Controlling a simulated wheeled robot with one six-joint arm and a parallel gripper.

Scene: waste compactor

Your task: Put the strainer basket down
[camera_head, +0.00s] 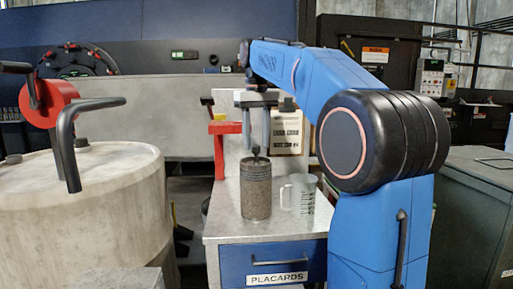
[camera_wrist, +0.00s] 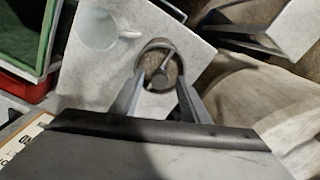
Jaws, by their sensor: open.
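The strainer basket (camera_head: 256,192) is a grey-brown cylinder with a perforated upper band and a small knob on top. It stands upright on the light worktop (camera_head: 228,215) above the blue drawer. My gripper (camera_head: 256,145) is directly above it, pointing down, with its two fingers apart on either side of the knob. In the wrist view the basket's round top (camera_wrist: 152,78) shows between the open fingers (camera_wrist: 160,86), with a bar across it. I cannot tell whether either finger touches it.
A clear measuring jug (camera_head: 300,194) stands close to the right of the basket. A red upright piece (camera_head: 219,150) is behind left. A big pale drum (camera_head: 85,215) with a red and black handle (camera_head: 58,105) is at left. The worktop's front left is bare.

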